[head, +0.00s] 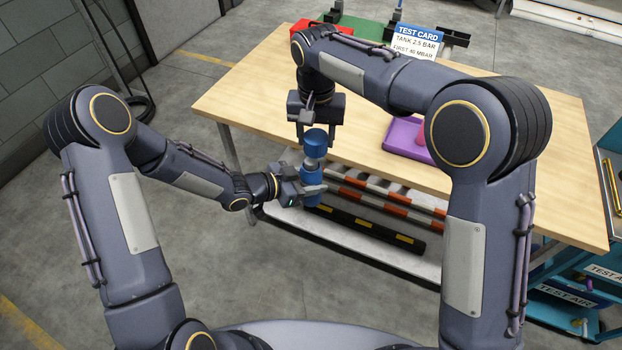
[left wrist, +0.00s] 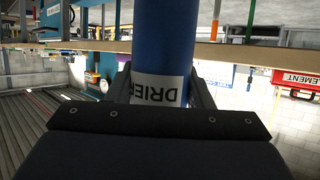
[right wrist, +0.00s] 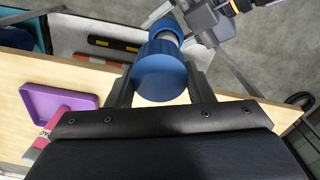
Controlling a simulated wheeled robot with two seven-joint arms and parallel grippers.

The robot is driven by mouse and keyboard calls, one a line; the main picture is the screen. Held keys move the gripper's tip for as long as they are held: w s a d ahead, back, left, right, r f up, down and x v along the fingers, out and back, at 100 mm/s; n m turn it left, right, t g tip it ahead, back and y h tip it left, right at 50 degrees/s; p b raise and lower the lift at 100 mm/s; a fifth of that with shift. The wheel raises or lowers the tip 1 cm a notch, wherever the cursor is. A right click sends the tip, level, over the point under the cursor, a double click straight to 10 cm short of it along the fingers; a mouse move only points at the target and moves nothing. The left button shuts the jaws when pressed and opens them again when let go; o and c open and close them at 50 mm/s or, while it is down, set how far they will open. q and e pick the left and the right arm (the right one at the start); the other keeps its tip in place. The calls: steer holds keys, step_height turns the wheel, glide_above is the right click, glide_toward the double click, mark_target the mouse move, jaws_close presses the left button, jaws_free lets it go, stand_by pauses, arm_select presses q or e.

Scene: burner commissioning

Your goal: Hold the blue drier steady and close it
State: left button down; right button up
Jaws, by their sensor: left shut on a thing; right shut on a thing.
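The blue drier stands roughly upright off the table's near edge, held between both grippers. Its lower body (head: 313,198) is in my left gripper (head: 308,190), which comes from the left and is shut on it. The left wrist view shows the blue body (left wrist: 162,40) with an upside-down DRIER label (left wrist: 158,90) between the fingers. My right gripper (head: 316,135) comes from above and is shut on the blue cap (head: 314,143). The right wrist view shows the round cap (right wrist: 160,75) between the fingers. A pale neck (right wrist: 167,36) shows between cap and body.
The wooden table (head: 250,95) lies behind the drier. On it are a purple tray (head: 398,139) with a pink item, a red box (head: 308,28), a green piece (head: 362,31) and a test card (head: 415,42). Striped bars (head: 375,232) lie below the near edge.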

mark_target(311, 159)
steer(key=shift+s+a+r, duration=0.1)
steer(key=shift+a+r, duration=0.25)
steer(key=shift+a, duration=0.2)
steer(key=shift+f, duration=0.1)
steer(key=shift+f, duration=1.9)
steer(key=shift+f, duration=0.9)
steer(key=shift+f, duration=0.55)
